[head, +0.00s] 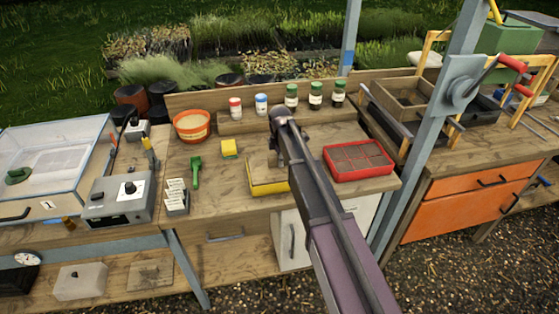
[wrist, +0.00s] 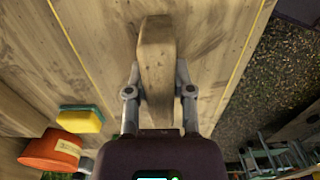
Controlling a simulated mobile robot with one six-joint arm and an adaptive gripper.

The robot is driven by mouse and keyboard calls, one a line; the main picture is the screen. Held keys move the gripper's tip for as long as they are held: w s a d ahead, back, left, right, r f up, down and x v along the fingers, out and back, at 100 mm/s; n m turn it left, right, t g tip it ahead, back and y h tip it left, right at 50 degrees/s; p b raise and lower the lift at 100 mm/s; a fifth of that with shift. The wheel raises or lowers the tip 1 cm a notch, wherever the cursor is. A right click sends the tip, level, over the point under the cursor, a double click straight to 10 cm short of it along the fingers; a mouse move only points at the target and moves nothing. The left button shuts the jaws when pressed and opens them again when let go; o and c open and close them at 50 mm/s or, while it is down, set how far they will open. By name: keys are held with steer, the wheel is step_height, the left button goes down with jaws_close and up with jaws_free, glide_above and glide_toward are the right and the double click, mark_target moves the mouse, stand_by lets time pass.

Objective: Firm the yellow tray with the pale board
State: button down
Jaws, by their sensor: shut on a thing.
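The yellow tray (head: 270,188) sits at the front of the bench, partly hidden behind my arm. Its thin yellow edges (wrist: 240,72) show on both sides in the wrist view. The pale board (head: 259,172) shows over the tray, inside its yellow edge, and fills the space between the edges in the wrist view (wrist: 105,50). My gripper (head: 276,158) is over it. In the wrist view my gripper (wrist: 157,80) is shut on the board's raised wooden grip. How hard the board bears on the tray's contents cannot be seen.
A red tray (head: 358,174) of dark soil stands to the right. A yellow sponge (head: 229,148), green scoop (head: 196,172) and orange pot (head: 191,126) stand to the left. Several capped jars (head: 291,97) line the back shelf. A grey device (head: 120,202) is farther left.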

steer(key=shift+r+p, duration=3.15)
steer(key=shift+r, duration=0.15)
